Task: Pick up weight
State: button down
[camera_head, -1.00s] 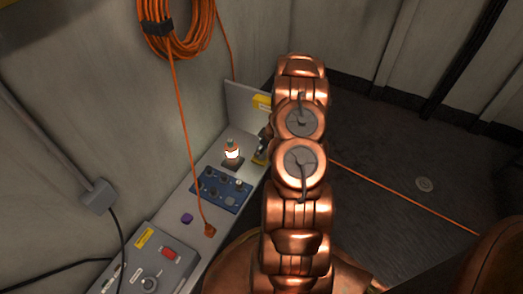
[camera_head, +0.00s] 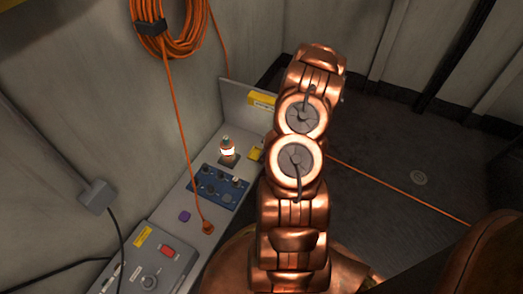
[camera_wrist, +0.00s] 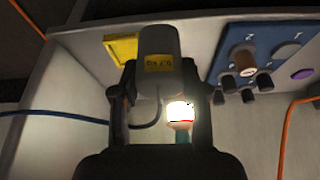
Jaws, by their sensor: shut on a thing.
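The weight (camera_wrist: 158,52) is a grey, rounded block with a yellow label whose print I cannot read surely. It shows in the wrist view between the two dark fingers of my gripper (camera_wrist: 160,78). The fingers are shut on its sides. In the head view my copper arm hides the weight and the gripper. I cannot tell how far the weight is above the bench.
The narrow grey bench (camera_head: 172,238) runs along the wall. It carries a lit lamp (camera_head: 227,149), a blue knob panel (camera_head: 218,188), a purple button (camera_head: 184,216) and a yellow square (camera_wrist: 121,48). An orange cable (camera_head: 182,125) hangs down to the bench. Dark floor lies right.

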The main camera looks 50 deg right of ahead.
jog(key=s+a+b, duration=0.1)
jog(key=s+a, duration=0.2)
jog(key=s, duration=0.4)
jog(key=shift+s+a+r, duration=0.25)
jog(key=shift+s+r, duration=0.1)
jog(key=shift+r, duration=0.05)
dwell(0.5)
